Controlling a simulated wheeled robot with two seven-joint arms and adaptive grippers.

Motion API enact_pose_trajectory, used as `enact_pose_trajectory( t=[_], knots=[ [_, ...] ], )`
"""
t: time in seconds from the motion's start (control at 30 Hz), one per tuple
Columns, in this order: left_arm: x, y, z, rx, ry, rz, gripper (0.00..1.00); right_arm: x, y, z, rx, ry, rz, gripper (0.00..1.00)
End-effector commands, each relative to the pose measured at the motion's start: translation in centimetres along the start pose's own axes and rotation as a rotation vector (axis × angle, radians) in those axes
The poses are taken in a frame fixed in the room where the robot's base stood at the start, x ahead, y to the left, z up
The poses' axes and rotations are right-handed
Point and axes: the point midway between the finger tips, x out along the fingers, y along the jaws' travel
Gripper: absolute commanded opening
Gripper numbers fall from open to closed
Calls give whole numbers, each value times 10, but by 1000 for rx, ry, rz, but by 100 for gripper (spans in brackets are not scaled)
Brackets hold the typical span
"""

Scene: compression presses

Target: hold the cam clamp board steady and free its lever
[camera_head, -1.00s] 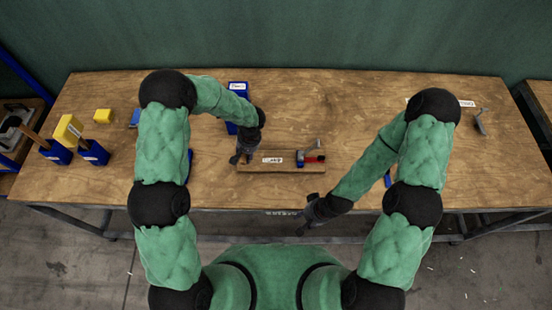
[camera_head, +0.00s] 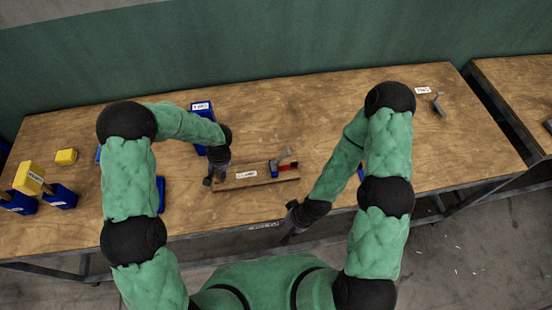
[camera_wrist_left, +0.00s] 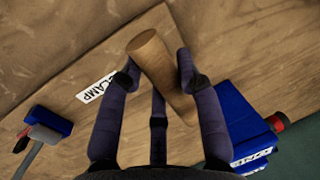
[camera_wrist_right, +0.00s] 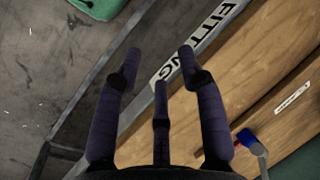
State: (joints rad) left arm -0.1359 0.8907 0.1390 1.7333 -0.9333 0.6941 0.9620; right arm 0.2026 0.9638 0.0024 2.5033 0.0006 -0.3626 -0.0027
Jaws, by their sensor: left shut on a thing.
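The cam clamp board (camera_head: 262,180) lies flat on the table. Its clamp (camera_head: 275,169) has a blue body, a red part and a grey lever (camera_head: 287,155) sticking up at the right end. My left gripper (camera_head: 210,179) is at the board's left end. In the left wrist view, its fingers (camera_wrist_left: 158,75) are shut on the wooden peg (camera_wrist_left: 155,62) standing on the board; the clamp (camera_wrist_left: 48,128) shows at left. My right gripper (camera_head: 290,230) is in front of the table's front edge, apart from the board. Its fingers (camera_wrist_right: 160,70) are spread and empty in the right wrist view.
A labelled blue fixture (camera_head: 202,110) stands just behind my left gripper. Yellow and blue blocks (camera_head: 30,180) stand at the far left. A grey lever-like part (camera_head: 438,105) lies at the right back beside a label. The table right of the board is largely clear.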

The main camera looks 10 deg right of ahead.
Motion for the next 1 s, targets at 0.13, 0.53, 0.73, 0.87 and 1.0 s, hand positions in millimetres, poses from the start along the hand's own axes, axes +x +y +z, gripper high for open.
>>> enact_pose_trajectory(
  t=[0.13,0.53,0.73,0.87,1.0],
  knots=[
    [2,0,2,-1,-6,-3,0,0,0,0,0,0,0,40],
    [2,0,2,0,-6,-3,0,-16,8,-6,90,-76,-8,57],
    [2,0,2,0,-5,-2,0,-45,-14,-80,-17,-75,14,57],
    [2,0,2,0,-5,-2,0,-76,-26,-123,-71,-76,51,57],
    [2,0,2,0,-4,-2,0,-118,-37,-163,-116,-71,108,57]
  ],
)
